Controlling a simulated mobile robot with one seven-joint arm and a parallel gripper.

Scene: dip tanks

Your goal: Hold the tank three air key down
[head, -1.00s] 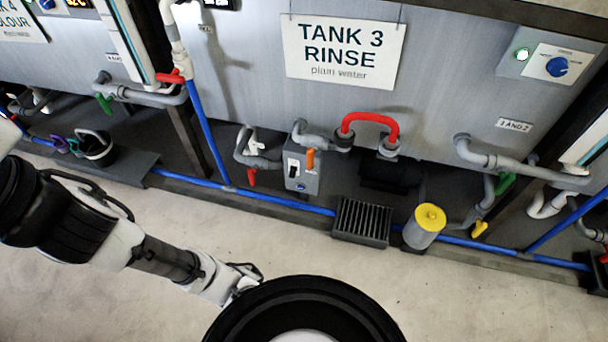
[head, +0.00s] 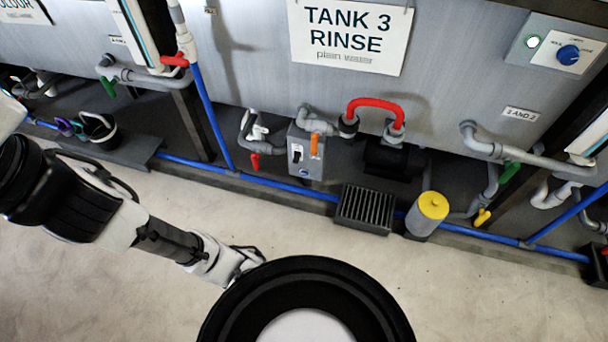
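Tank three (head: 450,60) is a grey metal tank with a white sign (head: 351,32) reading "TANK 3 RINSE, plain water". Below it, a small grey box (head: 305,166) carries a black-and-white switch (head: 297,153), an orange lever (head: 315,145) and a small blue button (head: 304,172). No label for an air key is readable, so I cannot tell which control it is. My gripper (head: 243,262) is low over the floor, left of my black round base part, well apart from the box. Its fingers are too small and partly hidden to read.
A red hose (head: 374,103), a black floor grate (head: 364,208) and a yellow-topped canister (head: 428,212) stand right of the box. A blue pipe (head: 262,183) runs along the floor edge. A blue knob (head: 568,55) is at upper right. The pale floor in front is clear.

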